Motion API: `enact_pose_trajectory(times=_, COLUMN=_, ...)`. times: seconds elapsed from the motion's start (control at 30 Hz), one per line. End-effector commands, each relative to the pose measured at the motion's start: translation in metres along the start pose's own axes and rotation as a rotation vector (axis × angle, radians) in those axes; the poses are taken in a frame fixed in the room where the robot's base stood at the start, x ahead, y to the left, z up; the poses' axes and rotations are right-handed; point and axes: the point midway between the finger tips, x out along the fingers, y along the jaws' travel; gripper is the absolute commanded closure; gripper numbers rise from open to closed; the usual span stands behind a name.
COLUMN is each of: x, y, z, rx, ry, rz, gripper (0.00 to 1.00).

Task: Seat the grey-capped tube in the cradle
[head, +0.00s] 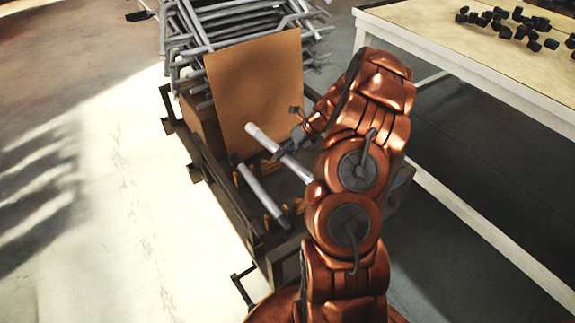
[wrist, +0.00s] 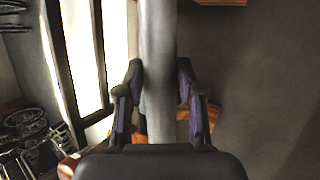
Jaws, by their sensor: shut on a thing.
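My gripper (head: 288,147) is shut on a pale tube (head: 262,140) and holds it over the cart. The tube slants from upper left to lower right, and its lower right end runs behind my arm. Its visible end looks pale; a grey cap on it cannot be made out. In the wrist view the tube (wrist: 157,50) runs upright between the two fingers (wrist: 157,85). A second tube (head: 260,193) with dark ends lies lower in the cart, to the left. Orange cradle pieces (head: 270,167) show beneath the held tube, partly hidden by it.
The dark-framed cart (head: 196,165) carries an upright brown board (head: 255,85) behind the tubes. Grey metal frames (head: 225,25) are stacked beyond it. A table (head: 440,30) with several small black parts (head: 505,27) stands at the right. Floor at the left is clear.

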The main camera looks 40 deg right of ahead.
Motion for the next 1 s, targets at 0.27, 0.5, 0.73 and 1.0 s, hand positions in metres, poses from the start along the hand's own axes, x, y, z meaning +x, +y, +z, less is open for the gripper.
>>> enact_pose_trajectory(times=0.27, x=0.004, y=-0.025, z=-0.016, rx=0.106, ry=-0.066, rz=-0.004, gripper=1.0)
enact_pose_trajectory(times=0.5, x=0.002, y=-0.026, z=-0.017, rx=0.107, ry=-0.067, rz=-0.005, gripper=1.0)
enact_pose_trajectory(times=0.73, x=0.0, y=-0.025, z=-0.016, rx=0.108, ry=-0.067, rz=-0.004, gripper=1.0)
enact_pose_trajectory(times=1.0, x=0.0, y=-0.024, z=-0.015, rx=0.109, ry=-0.066, rz=-0.001, gripper=1.0)
